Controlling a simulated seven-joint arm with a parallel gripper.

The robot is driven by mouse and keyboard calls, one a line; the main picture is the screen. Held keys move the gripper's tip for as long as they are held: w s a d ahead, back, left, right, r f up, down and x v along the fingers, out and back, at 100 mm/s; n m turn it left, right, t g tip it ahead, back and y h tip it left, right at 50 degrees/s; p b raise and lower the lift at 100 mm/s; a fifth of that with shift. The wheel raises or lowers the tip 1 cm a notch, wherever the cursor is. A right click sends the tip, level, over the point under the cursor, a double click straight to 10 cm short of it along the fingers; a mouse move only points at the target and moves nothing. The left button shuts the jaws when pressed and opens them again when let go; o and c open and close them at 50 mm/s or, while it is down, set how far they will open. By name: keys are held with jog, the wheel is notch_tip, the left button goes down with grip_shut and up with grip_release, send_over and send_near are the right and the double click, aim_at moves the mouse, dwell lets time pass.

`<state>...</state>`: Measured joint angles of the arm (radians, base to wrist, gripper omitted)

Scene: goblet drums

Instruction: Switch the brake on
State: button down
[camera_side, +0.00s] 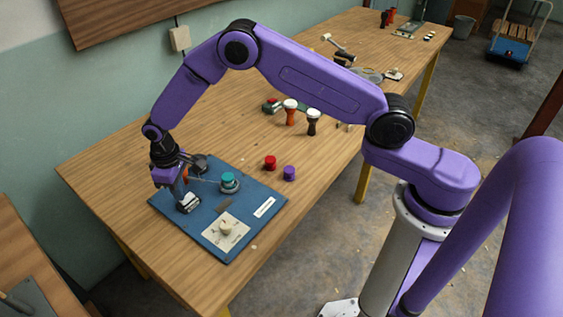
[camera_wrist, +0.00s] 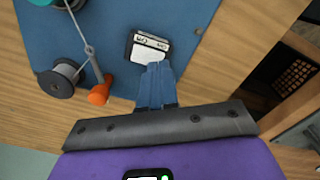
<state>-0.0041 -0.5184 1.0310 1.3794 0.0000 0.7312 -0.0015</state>
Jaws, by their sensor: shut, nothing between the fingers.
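A blue panel (camera_side: 206,230) lies on the wooden table. A small rocker switch (camera_side: 188,204) with a black frame and a white face sits near its left edge. The switch also shows in the wrist view (camera_wrist: 149,48), with small dark marks too blurred to read. My gripper (camera_side: 182,194) is shut and empty, pointing down at the switch. In the wrist view its closed fingertips (camera_wrist: 158,66) overlap the near edge of the white face; I cannot tell whether they touch it. A lever with an orange knob (camera_wrist: 99,95) stands on the panel to the left of the fingers.
A grey spool (camera_wrist: 62,78) with a cord and a teal-topped part (camera_side: 229,180) stand near the lever. A white plate with a cream knob (camera_side: 226,228) is on the panel. Red (camera_side: 270,162) and purple (camera_side: 289,173) pieces and small goblet drums (camera_side: 290,112) stand behind.

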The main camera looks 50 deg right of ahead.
aim_at(182, 202)
jog(key=shift+f, duration=0.85)
dwell(0.7)
jog(key=shift+r, duration=3.5)
